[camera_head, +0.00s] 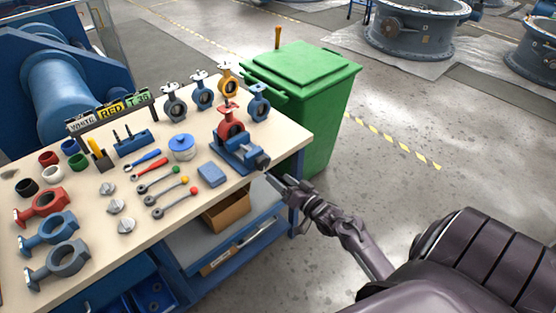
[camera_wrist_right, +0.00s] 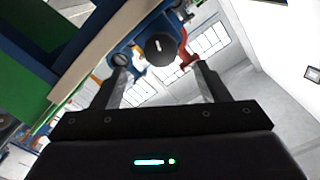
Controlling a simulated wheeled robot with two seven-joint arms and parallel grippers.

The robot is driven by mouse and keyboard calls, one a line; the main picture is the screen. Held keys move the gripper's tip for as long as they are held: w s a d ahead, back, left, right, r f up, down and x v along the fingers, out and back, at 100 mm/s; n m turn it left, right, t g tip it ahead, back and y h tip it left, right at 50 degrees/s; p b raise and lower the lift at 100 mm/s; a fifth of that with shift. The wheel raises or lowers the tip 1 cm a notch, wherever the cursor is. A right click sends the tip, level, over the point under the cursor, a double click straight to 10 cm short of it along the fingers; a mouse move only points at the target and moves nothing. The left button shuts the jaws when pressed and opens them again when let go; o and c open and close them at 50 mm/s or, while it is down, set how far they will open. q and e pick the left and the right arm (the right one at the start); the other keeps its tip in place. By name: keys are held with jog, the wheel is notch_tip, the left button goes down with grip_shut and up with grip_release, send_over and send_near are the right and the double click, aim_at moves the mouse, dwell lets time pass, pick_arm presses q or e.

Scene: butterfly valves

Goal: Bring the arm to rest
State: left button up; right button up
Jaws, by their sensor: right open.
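My right gripper (camera_head: 280,184) is in the head view beside the right front edge of the workbench (camera_head: 300,130), just off the blue vise (camera_head: 238,155). It is open and empty. In the right wrist view its two fingers (camera_wrist_right: 158,85) stand apart, with the round dark end of the vise (camera_wrist_right: 160,48) seen beyond and between them. I cannot tell the exact gap between fingers and vise. A red valve body (camera_head: 229,122) sits upright in the vise. My left gripper is not in view.
Several valve bodies, rings, discs and levers (camera_head: 172,180) cover the bench, with a blue tub (camera_head: 182,147) among them. A green bin (camera_head: 305,85) stands behind the bench's right end. A cardboard box (camera_head: 228,212) is on the lower shelf. The floor (camera_head: 430,130) to the right is clear.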

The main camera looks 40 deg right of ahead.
jog(key=s+a+f+n+g, duration=0.1)
jog(key=s+a+f+g, duration=0.3)
jog(key=f, duration=0.5)
jog(key=s+a+f+n+g, duration=0.1)
jog(key=s+a+f+g, duration=0.1)
jog(key=s+f, duration=0.65)
jog(key=s+a+f+n+g, duration=0.1)
jog(key=s+a+f+g, duration=0.25)
jog(key=f, duration=0.75)
jog(key=s+a+f+n+g, duration=0.2)
jog(key=s+f, duration=0.2)
jog(key=s, duration=0.5)
jog(key=s+a+f+n+g, duration=0.1)
jog(key=s+a+f+g, duration=0.1)
jog(key=s, duration=0.6)
jog(key=s+a+f+n+g+h, duration=0.1)
jog(key=s+a+f+n+g, duration=0.1)
jog(key=s+f, duration=0.4)
jog(key=s+g, duration=0.1)
jog(key=s, duration=0.2)
jog(key=shift+s+a+f+n, duration=0.15)
jog(key=shift+s+a+n, duration=0.05)
jog(key=shift+s+n, duration=0.1)
jog(key=shift+w+d+g, duration=0.1)
jog(key=shift+g, duration=0.15)
